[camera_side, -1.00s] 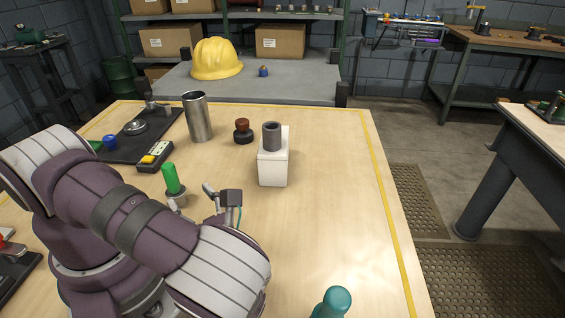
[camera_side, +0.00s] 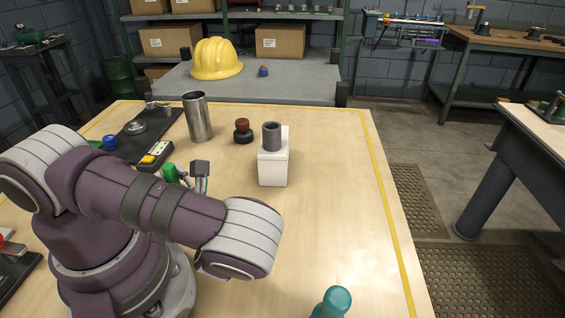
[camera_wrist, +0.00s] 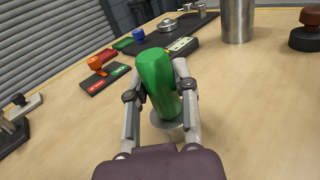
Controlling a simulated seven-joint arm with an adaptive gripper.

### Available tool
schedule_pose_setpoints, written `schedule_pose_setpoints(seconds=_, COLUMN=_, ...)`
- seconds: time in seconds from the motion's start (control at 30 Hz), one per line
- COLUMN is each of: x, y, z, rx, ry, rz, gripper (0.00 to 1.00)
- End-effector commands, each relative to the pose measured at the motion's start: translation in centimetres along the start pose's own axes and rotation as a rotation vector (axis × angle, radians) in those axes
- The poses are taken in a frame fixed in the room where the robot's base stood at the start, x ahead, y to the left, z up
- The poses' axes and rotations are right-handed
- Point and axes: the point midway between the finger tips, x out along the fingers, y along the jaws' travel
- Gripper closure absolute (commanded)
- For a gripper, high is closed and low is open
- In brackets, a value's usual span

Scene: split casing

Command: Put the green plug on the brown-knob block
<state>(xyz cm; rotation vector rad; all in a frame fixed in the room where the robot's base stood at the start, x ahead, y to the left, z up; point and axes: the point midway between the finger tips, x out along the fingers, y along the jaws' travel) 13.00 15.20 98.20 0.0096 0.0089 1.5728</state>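The green plug (camera_wrist: 158,80) stands upright in a pale round holder (camera_wrist: 168,128) on the table. It also shows in the side view (camera_side: 169,173), partly hidden by my arm. My gripper (camera_wrist: 160,84) has one finger on each side of the plug. The fingers look open around it, very close to its sides; I cannot tell whether they touch it. The brown-knob block (camera_side: 243,132), a dark round base with a brown knob on top, stands behind the plug, to the right of the metal cylinder. It shows at the upper right edge of the wrist view (camera_wrist: 306,38).
A white block with a dark grey cylinder (camera_side: 272,137) on it stands right of the brown-knob block. A teal object (camera_side: 334,302) is at the front. The right side of the table is clear.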

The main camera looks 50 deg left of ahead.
Motion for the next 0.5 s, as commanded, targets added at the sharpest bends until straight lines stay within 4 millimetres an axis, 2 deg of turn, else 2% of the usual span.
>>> schedule_pose_setpoints(seconds=0.03, x=-0.01, y=0.0, z=-0.01, rx=0.0, ry=0.0, rz=0.0, gripper=0.87)
schedule_pose_setpoints(seconds=0.13, x=-0.01, y=0.0, z=-0.01, rx=0.0, ry=0.001, rz=0.0, gripper=1.0)
schedule_pose_setpoints(seconds=0.5, x=-0.03, y=-0.03, z=0.26, rx=-0.001, ry=0.0, rz=0.0, gripper=1.0)
